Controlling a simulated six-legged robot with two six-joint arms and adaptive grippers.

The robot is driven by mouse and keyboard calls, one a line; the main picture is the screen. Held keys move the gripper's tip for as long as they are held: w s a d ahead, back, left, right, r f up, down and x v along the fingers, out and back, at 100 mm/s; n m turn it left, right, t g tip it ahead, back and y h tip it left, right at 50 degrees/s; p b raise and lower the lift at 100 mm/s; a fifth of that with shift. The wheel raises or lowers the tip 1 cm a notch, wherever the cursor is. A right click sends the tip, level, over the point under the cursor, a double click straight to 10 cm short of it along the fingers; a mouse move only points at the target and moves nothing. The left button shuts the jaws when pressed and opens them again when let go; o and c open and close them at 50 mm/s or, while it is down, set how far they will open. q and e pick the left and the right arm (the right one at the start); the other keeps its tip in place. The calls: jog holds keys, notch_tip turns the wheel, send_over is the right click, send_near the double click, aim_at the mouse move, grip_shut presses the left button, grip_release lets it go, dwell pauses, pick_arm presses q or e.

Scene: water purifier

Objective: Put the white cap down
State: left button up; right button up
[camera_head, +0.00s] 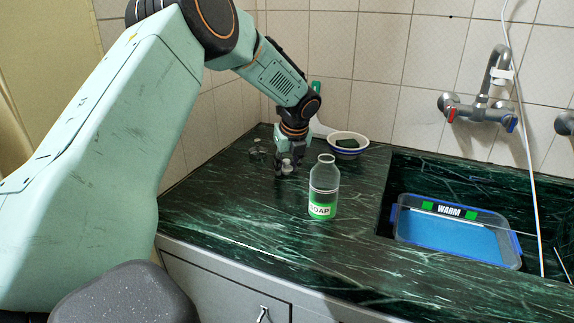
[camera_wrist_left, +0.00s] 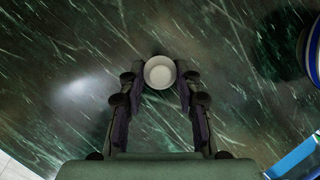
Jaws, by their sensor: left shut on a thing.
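The white cap (camera_wrist_left: 160,72) shows in the left wrist view between the fingertips of my left gripper (camera_wrist_left: 160,80). In the head view the left gripper (camera_head: 286,170) points down over the dark green marble counter (camera_head: 220,210), left of and behind the soap bottle. It is shut on the cap, which is small and partly hidden by the fingers there. I cannot tell whether the cap touches the counter. The soap bottle (camera_head: 323,190) stands upright and open-topped, with green liquid and a SOAP label. My right gripper is not in view.
A blue-rimmed white bowl (camera_head: 348,143) stands near the back wall, right of the gripper. A small clear object (camera_head: 257,150) is at the back left. The sink (camera_head: 393,180) at the right holds a blue-rimmed container (camera_head: 453,236) marked WARM. The counter's front left is clear.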

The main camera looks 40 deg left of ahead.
pick_arm(q)
jog(key=shift+s+d+f, duration=0.15)
jog(key=shift+s, duration=0.05)
jog(key=shift+s+f, duration=0.15)
jog(key=shift+f, duration=0.15)
jog(key=o, duration=0.4)
jog(key=shift+f, duration=0.1)
jog(key=o, duration=0.4)
jog(key=shift+f, duration=0.25)
jog(key=shift+r, duration=0.1)
jog(key=shift+r, duration=0.55)
jog(key=p+v, duration=0.3)
jog(key=v, duration=0.9)
jog(key=shift+w+r, duration=0.25)
jog(key=shift+r, duration=0.15)
